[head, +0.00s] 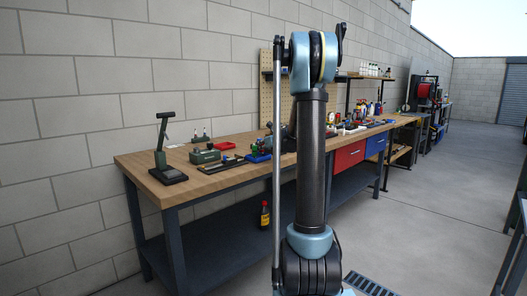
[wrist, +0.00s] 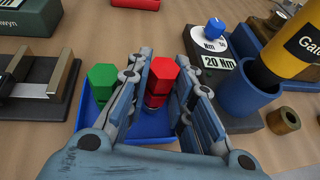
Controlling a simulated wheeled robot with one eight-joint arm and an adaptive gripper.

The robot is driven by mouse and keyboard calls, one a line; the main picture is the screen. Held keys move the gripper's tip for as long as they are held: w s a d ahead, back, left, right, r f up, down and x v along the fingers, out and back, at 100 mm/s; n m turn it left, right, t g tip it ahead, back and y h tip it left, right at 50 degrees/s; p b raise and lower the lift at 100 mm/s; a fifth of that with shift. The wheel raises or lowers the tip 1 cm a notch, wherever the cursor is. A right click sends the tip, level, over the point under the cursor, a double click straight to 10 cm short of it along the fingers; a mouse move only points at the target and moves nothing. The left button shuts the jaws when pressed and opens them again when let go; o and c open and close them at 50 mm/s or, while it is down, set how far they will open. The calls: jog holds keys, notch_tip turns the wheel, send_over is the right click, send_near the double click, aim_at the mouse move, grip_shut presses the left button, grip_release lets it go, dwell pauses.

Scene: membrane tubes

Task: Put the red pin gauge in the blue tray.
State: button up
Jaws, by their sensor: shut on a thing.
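The red pin gauge (wrist: 163,72) has a hexagonal head and stands between the two fingers of my gripper (wrist: 160,92) in the wrist view. My gripper is shut on it. The blue tray (wrist: 86,132) lies beneath the gripper, and its floor and rim show beside the left finger. I cannot tell whether the pin's lower end touches the tray floor. A green hexagonal pin (wrist: 102,80) stands in the tray, left of the gripper. In the head view the blue tray (head: 259,157) is small on the bench, partly hidden by other things.
A blue cup with a yellow-and-black gauge (wrist: 288,50) and a 20 Nm block (wrist: 222,75) stand close to the right. A dark rail fixture (wrist: 45,90) stands left. A red tray (wrist: 137,4) lies beyond. Bare wooden bench (wrist: 160,28) shows between them.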

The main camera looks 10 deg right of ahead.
jog(key=shift+f, duration=0.5)
jog(key=o, duration=0.7)
jog(key=shift+f, duration=0.1)
jog(key=shift+c, duration=0.2)
jog(key=shift+s, duration=0.1)
